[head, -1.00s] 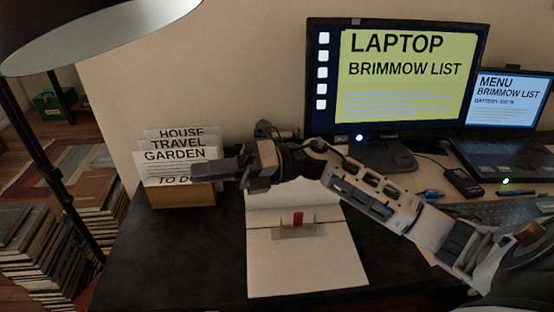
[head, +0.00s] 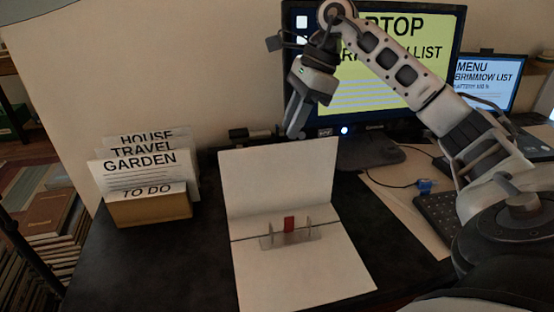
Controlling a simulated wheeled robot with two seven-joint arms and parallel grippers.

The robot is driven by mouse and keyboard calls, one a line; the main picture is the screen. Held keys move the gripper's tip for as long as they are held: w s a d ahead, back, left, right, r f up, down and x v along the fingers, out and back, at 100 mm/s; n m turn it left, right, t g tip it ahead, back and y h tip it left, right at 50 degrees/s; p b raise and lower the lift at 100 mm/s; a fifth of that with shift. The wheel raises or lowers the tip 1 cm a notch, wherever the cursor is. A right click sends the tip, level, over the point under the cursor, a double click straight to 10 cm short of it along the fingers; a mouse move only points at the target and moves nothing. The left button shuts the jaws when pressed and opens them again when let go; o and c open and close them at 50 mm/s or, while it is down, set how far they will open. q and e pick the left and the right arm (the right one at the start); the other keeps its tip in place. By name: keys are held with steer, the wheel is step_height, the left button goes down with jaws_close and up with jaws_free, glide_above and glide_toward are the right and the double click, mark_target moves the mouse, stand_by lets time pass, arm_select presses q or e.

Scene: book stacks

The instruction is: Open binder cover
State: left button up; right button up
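A white binder (head: 300,271) lies open on the dark desk. Its cover (head: 275,178) is swung to the back and seems to stand tilted up from the spine rather than flat; its inside face is toward me. My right gripper (head: 291,130) hangs above and behind the cover's top edge, in front of the monitor, fingers pointing down. Its fingers look close together with nothing held, and a gap shows no contact with the cover. My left gripper is not in view.
A brown card holder (head: 150,209) with House, Travel, Garden cards stands left of the binder. The monitor (head: 390,75), laptop (head: 488,80) and keyboard (head: 436,215) are at the right. A small dark object (head: 252,135) lies behind the cover.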

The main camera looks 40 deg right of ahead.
mark_target(277, 175)
steer(key=x, duration=0.8)
steer(key=shift+a+f, duration=0.1)
steer(key=shift+a, duration=0.05)
jaws_close()
steer(key=shift+w, duration=0.1)
stand_by(1.0)
